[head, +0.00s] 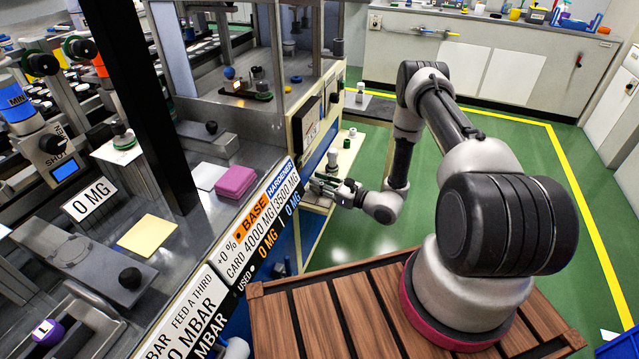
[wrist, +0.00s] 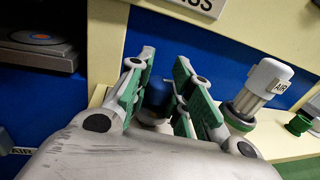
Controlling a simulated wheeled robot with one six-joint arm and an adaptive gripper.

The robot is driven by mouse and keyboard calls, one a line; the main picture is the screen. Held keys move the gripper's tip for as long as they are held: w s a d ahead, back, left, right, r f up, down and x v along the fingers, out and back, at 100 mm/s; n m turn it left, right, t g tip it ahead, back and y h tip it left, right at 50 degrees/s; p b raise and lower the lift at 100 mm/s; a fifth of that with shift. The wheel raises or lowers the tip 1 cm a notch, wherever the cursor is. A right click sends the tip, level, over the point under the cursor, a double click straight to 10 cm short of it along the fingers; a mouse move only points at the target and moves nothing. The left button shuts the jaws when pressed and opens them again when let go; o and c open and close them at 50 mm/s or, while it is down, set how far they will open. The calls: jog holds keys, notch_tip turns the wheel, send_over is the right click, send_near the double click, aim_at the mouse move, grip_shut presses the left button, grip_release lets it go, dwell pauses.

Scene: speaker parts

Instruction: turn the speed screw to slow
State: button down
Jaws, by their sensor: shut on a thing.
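My gripper (wrist: 160,95) is at the front of a cream and blue cabinet, its two green-padded fingers closed around a dark blue knob (wrist: 157,93). The knob sits between the pads, above a grey round part; I take it to be the speed screw, but no label for it is readable. Its lower part is mostly hidden behind my gripper, so its turn setting cannot be read. In the head view my gripper (head: 326,187) is at the cabinet's cream ledge, and the knob cannot be made out there.
Right of my gripper stands a grey-white fitting marked AIR (wrist: 266,82) on a green base, close to the right finger. A small green fitting (wrist: 299,124) is further right. A dark box (wrist: 40,48) is at the upper left. Green floor (head: 370,245) lies open beside the cabinet.

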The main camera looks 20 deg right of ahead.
jog(key=shift+s+a+m+t+h, duration=0.1)
jog(key=shift+m+t+h, duration=0.8)
jog(key=shift+m+h, duration=0.15)
jog(key=shift+m+t+h, duration=0.45)
jog(key=shift+t+h, duration=0.05)
jog(key=shift+h, duration=0.35)
jog(key=c, duration=1.3)
grip_release()
jog(key=shift+o, duration=0.2)
jog(key=v, duration=1.2)
